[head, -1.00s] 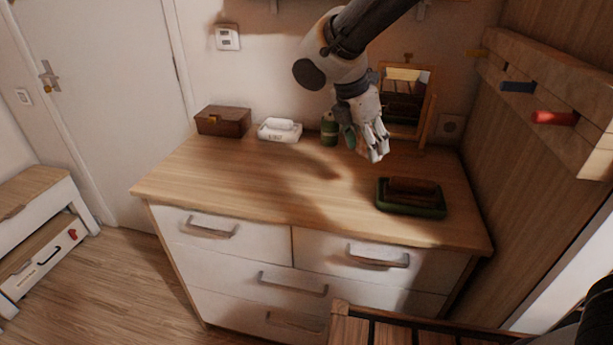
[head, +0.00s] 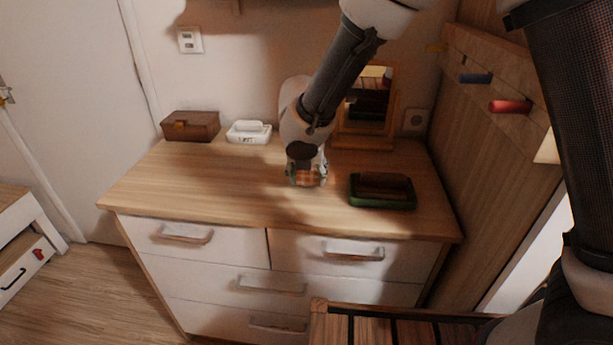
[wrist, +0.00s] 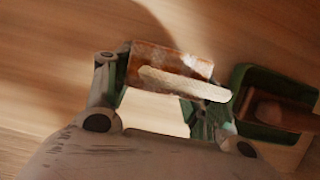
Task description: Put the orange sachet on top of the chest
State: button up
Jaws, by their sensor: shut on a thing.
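The orange sachet (head: 309,178) has a checked pattern and is held at the tip of my gripper (head: 306,176). In the wrist view the sachet (wrist: 152,60) spans between the two fingers of my gripper (wrist: 163,88), with a pale strip across it. My gripper is shut on it, pointing down over the middle of the chest (head: 215,190), which has a wooden top and white drawers. The sachet is low over the wooden top; I cannot tell whether it touches it.
A green tray (head: 382,204) with a brown item stands just right of my gripper. A brown box (head: 190,126), a white container (head: 248,132) and a mirror (head: 369,105) are along the back. The left and front of the top are clear.

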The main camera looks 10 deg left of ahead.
jog(key=shift+f, duration=0.5)
jog(key=o, duration=1.1)
jog(key=shift+f, duration=0.1)
jog(key=v, duration=1.2)
jog(key=shift+s, duration=0.1)
